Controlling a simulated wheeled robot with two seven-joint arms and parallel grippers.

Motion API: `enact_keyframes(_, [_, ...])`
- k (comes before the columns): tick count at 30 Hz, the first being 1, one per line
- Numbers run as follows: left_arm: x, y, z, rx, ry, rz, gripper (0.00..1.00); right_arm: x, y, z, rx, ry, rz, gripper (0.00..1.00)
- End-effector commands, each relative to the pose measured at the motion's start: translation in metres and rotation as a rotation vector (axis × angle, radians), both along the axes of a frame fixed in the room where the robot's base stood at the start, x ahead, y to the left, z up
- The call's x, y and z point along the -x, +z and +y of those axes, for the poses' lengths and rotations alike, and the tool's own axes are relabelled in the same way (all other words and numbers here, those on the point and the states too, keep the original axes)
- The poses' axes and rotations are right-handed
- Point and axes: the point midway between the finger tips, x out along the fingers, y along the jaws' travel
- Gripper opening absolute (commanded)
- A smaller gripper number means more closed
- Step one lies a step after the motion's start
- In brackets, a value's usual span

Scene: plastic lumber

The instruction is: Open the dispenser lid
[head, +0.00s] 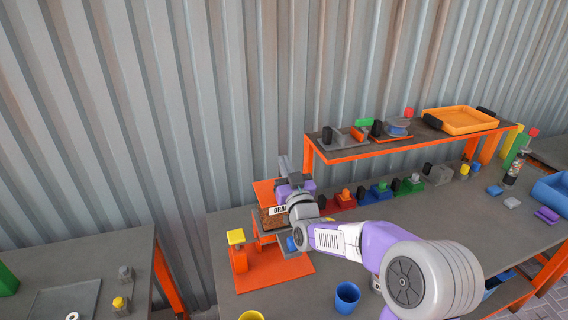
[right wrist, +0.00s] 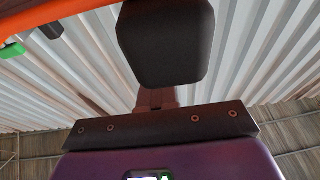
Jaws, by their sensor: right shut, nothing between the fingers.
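The dispenser (head: 270,222) stands on an orange base plate at the left end of the long table in the head view. It has a white label and brown contents showing in its top. An orange panel (head: 264,190), which looks like its lid, stands raised at the back; how far it is open I cannot tell. My right gripper (head: 284,164) points upward at the panel's right side, and my forearm hides the dispenser's right part. Whether gripper and panel touch is unclear. In the right wrist view the black fingers (right wrist: 165,45) are together and empty. My left gripper is not in view.
A yellow-topped orange post (head: 237,250) stands left of the dispenser. A blue cup (head: 347,297) is in front. Several colored blocks line the table's back under an orange-edged shelf (head: 350,153) holding an orange tray (head: 461,120). The corrugated wall is close behind.

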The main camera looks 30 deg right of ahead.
Motion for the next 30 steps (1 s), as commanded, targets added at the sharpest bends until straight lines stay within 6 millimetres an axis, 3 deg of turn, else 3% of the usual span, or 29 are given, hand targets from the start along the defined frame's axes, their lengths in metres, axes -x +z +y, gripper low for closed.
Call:
enact_keyframes(12, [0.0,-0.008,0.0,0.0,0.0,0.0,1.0,0.055,-0.017,0.013,0.001,-0.001,-0.001,0.0])
enact_keyframes(17, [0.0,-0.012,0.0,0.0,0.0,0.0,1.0,0.071,-0.026,0.019,-0.014,-0.009,0.05,0.24])
enact_keyframes(22, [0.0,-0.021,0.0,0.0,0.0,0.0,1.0,0.098,-0.053,0.033,-0.051,-0.01,0.204,0.51])
enact_keyframes(26, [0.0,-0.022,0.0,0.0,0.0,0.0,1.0,0.107,-0.065,0.04,-0.064,-0.001,0.271,0.51])
enact_keyframes(30, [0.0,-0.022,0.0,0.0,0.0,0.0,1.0,0.094,-0.067,0.037,-0.066,0.0,0.281,0.51])
